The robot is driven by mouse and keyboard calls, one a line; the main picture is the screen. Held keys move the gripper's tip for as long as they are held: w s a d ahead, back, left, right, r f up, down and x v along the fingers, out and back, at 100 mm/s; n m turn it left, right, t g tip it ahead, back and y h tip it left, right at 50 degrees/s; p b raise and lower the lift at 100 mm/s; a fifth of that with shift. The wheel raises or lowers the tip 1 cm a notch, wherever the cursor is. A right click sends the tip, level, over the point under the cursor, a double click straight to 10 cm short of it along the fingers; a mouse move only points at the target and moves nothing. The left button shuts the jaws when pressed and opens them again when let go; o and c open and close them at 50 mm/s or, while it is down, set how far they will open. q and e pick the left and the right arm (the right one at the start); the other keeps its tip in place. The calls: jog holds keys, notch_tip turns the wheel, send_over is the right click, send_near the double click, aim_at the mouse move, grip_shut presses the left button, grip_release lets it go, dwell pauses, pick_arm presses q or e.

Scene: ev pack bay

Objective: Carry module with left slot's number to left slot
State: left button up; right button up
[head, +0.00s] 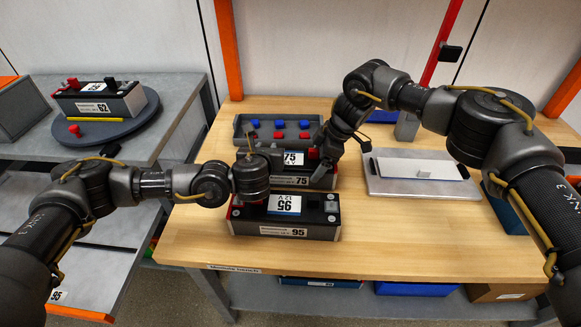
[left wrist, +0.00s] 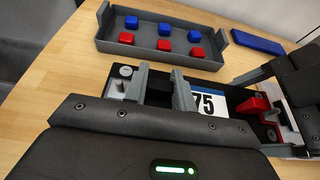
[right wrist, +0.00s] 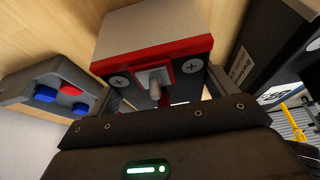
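Module 95 (head: 290,231) sits at the front of the wooden bench, its red end on the left partly under my left wrist. Module 75 (head: 302,181) lies behind it; its 75 label also shows in the left wrist view (left wrist: 206,103). My right gripper (right wrist: 165,90) is open at the module's right end, fingers apart around a red-trimmed terminal (right wrist: 155,78). Module 62 (head: 100,103) stands on a round turntable at left.
A grey tray (head: 240,133) of red and blue caps stands at the bench back. A silver plate (head: 385,185) with a white panel lies right. A lower left shelf bears a 95 tag (head: 58,295). Blue bins (head: 415,289) sit below the bench.

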aim_at(316, 149)
pick_arm(q)
jog(key=shift+s+r, duration=0.1)
jog(key=shift+r, duration=0.1)
grip_shut()
pick_arm(e)
jog(key=shift+a+r, duration=0.1)
jog(key=shift+r, duration=0.05)
jog(key=c, duration=0.9)
pick_arm(q)
jog(key=shift+d, duration=0.1)
pick_arm(e)
jog(key=c, duration=0.6)
pick_arm(q)
jog(key=shift+r, duration=0.3)
pick_arm(e)
jog(key=shift+w+r, duration=0.1)
jog(key=shift+r, duration=0.15)
